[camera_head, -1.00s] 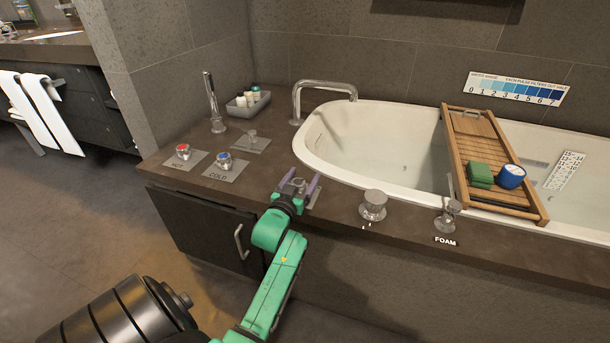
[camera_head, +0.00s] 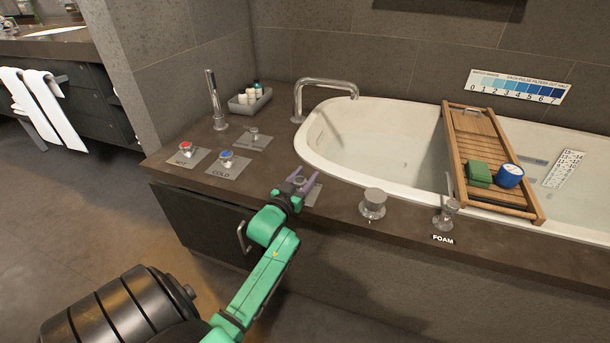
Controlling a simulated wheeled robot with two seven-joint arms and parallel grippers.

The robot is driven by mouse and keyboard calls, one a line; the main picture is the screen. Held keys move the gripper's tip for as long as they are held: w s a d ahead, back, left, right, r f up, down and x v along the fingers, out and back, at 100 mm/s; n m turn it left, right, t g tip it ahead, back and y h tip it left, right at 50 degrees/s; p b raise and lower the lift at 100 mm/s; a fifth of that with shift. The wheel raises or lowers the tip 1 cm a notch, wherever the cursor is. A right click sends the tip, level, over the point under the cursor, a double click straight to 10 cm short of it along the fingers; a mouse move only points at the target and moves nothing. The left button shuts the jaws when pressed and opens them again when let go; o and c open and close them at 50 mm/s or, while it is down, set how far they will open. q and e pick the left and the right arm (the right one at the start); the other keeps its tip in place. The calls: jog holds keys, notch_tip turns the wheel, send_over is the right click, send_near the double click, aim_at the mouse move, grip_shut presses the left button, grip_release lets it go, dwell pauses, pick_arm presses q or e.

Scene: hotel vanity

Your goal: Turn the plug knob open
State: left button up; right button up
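A small metal knob (camera_head: 300,182) on a square plate sits on the dark tub ledge, in front of the near left end of the bathtub. The plate's label is hidden, so I cannot read whether it is the plug knob. My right gripper is not in view.
The red HOT knob (camera_head: 186,149), blue COLD knob (camera_head: 227,159) and another plated knob (camera_head: 254,134) stand to the left. A larger knob (camera_head: 372,204) and the FOAM knob (camera_head: 446,214) stand to the right. The faucet (camera_head: 299,100) and bathtub (camera_head: 385,186) are behind.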

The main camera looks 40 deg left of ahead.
pick_arm(q)
jog(key=o, duration=0.4)
jog(key=shift+s, duration=0.1)
jog(key=shift+s+d, duration=0.1)
jog(key=shift+s, duration=0.2)
jog(key=p+v, duration=0.3)
jog(key=v, duration=1)
jog(key=shift+s+d, duration=0.1)
jog(key=shift+s, duration=0.3)
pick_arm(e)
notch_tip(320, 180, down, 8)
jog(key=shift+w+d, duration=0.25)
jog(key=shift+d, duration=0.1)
